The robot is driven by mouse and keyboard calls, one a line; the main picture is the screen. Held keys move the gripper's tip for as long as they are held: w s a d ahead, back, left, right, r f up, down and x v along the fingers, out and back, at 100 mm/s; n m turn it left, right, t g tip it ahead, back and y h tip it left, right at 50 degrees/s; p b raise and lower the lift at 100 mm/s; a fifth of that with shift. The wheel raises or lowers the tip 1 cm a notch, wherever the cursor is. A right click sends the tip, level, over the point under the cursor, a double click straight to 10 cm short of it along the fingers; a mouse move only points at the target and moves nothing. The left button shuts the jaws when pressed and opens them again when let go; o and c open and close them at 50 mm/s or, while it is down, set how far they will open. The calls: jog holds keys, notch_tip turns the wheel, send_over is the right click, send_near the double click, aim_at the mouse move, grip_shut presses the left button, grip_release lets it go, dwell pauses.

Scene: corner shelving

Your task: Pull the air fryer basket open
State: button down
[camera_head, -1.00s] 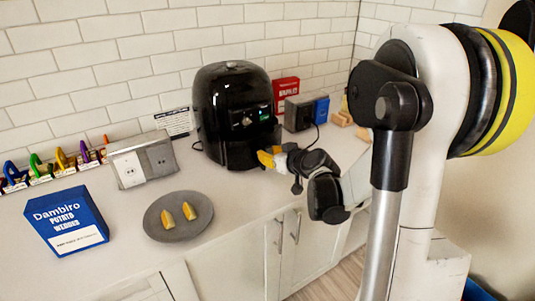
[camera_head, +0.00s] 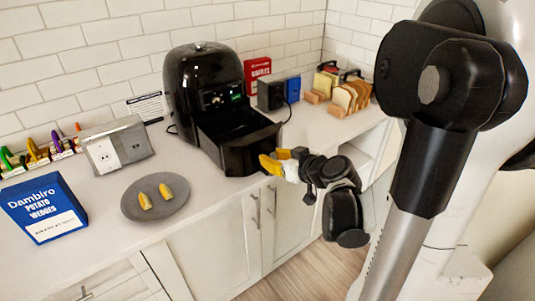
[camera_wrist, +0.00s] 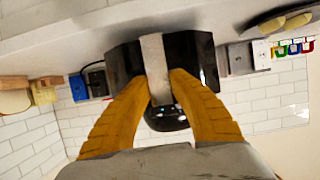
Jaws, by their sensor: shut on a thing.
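The black air fryer (camera_head: 195,75) stands on the counter against the tiled wall. Its basket (camera_head: 250,150) is pulled far out of the front, and its open top shows in the head view. My gripper (camera_head: 273,163) has yellow fingers and is at the basket's front, shut on the handle. In the wrist view the two yellow fingers of my gripper (camera_wrist: 162,85) close on both sides of the grey handle (camera_wrist: 156,65), with the black basket (camera_wrist: 190,55) behind it. The inside of the basket is dark.
A grey plate (camera_head: 130,206) with two potato wedges and a blue Dambiro box (camera_head: 45,208) stand to the left on the counter. A grey outlet box (camera_head: 117,146) is left of the fryer. A red box (camera_head: 257,72) and sliced bread (camera_head: 347,97) are to the right.

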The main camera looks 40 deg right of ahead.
jog(key=c, duration=1.2)
grip_release()
